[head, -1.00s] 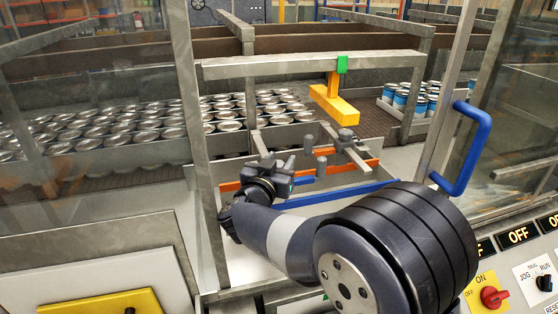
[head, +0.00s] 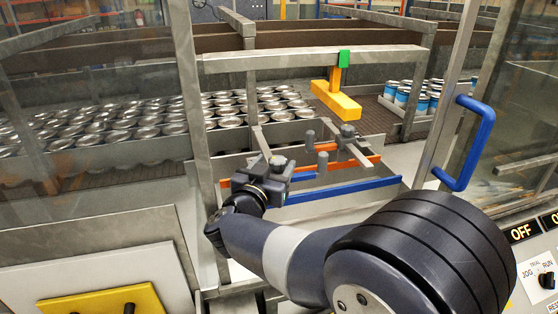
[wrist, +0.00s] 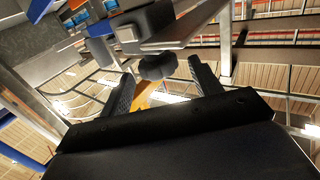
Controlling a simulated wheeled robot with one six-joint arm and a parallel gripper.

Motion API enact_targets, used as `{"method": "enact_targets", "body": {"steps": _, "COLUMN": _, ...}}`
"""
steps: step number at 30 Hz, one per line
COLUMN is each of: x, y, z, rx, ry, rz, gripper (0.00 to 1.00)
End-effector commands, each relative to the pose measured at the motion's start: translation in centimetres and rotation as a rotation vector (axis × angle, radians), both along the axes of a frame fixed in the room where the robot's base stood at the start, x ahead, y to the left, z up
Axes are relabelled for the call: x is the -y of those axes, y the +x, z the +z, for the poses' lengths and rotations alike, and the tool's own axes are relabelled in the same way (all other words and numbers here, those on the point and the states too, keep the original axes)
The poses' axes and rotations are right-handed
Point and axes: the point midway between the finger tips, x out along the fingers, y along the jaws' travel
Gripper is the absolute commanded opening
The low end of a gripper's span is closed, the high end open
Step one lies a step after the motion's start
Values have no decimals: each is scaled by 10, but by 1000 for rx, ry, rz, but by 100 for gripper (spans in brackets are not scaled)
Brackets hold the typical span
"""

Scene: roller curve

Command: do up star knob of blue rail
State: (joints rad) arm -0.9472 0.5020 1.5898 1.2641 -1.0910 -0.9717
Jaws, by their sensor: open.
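The blue rail (head: 345,189) runs across the front of the conveyor opening in the head view. My gripper (head: 280,165) is just above its left end, at the left grey bracket, and hides what lies behind it. In the wrist view a dark lobed star knob (wrist: 157,66) sits near the fingertips of my open gripper (wrist: 162,76), roughly between them. I cannot tell whether the fingers touch it. Another dark knob (head: 345,133) is on the right grey bracket (head: 357,152) in the head view.
An orange rail (head: 368,162) lies behind the blue rail. A yellow block (head: 336,100) hangs from the grey crossbar (head: 300,60) above. Many silver-topped cans (head: 120,130) stand behind left. A blue handle (head: 472,150) is at the right.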

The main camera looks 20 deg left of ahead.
Motion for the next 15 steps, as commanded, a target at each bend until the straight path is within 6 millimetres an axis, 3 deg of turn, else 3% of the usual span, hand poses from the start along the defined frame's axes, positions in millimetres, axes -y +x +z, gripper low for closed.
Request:
{"method": "enact_targets", "body": {"steps": 6, "x": -3, "y": -42, "z": -1, "rx": 1, "ry": 0, "rz": 3, "gripper": 60}}
{"method": "enact_targets", "body": {"steps": 15, "x": -4, "y": -62, "z": 0, "rx": 1, "ry": 0, "rz": 0, "gripper": 60}}
